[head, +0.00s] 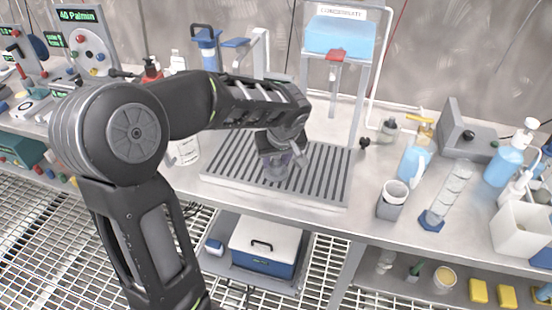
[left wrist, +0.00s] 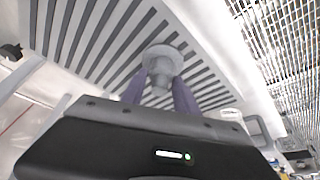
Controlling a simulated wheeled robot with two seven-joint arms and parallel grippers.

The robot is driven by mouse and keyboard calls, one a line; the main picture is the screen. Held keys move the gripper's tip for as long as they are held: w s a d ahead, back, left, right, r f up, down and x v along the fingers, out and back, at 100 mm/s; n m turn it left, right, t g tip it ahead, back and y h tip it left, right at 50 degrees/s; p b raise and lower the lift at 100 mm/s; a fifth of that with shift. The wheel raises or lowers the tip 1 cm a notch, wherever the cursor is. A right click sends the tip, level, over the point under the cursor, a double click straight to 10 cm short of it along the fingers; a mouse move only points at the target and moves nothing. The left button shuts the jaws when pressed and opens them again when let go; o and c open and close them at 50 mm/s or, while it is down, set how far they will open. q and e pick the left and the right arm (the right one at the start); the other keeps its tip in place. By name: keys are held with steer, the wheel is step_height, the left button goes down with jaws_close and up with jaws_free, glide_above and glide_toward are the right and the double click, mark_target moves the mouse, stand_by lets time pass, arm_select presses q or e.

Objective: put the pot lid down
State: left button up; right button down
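My left gripper (head: 279,168) points down, low over the ribbed grey drain rack on the bench in the head view. In the left wrist view, its two purple fingers (left wrist: 159,88) stand on either side of a small grey round piece with a narrower stem, which I take to be the pot lid (left wrist: 162,60). The fingers look closed on the stem. The slats of the rack (left wrist: 100,45) lie behind the lid; I cannot tell whether the lid touches them. In the head view the gripper mostly hides the lid. My right gripper is not in view.
A stand with a blue concentrate tank (head: 340,36) rises behind the rack (head: 325,185). A grey cup (head: 392,200), a clear cylinder (head: 447,196) and blue bottles stand to the right. A white container (head: 185,150) is to the left. Much of the rack is bare.

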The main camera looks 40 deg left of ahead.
arm_select(q)
steer(key=o, duration=0.3)
steer(key=shift+r, duration=0.3)
steer(key=v, duration=1.1)
steer(key=shift+r, duration=0.35)
